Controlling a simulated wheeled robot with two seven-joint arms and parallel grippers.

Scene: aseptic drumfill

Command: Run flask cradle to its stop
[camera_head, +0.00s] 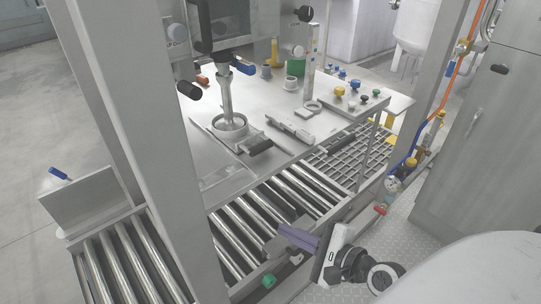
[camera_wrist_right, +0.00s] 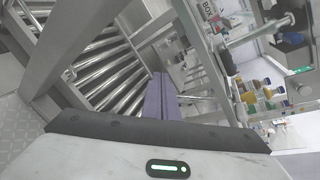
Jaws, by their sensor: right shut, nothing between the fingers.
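What looks like the flask cradle (camera_head: 233,135) is a round metal cup on a flat plate on the steel worktop, under a vertical filling nozzle (camera_head: 226,95). A black handle (camera_head: 259,147) sticks out at its front right. I cannot tell where its stop is. My right gripper (camera_head: 287,234) has purple fingers, shut and empty. It is over the front edge of the roller conveyor, lower right of the cradle and apart from it. The fingers also show in the right wrist view (camera_wrist_right: 160,97), where I cannot make out the cradle. My left gripper is not in view.
The roller conveyor (camera_head: 225,242) runs below the worktop (camera_head: 285,157). A thick grey post (camera_head: 178,150) stands at left. A slim upright tube (camera_head: 311,65) stands at the back of the worktop. Coloured knobs (camera_head: 352,93) sit at right. A pressure gauge (camera_head: 393,184) hangs beside a right-hand post.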

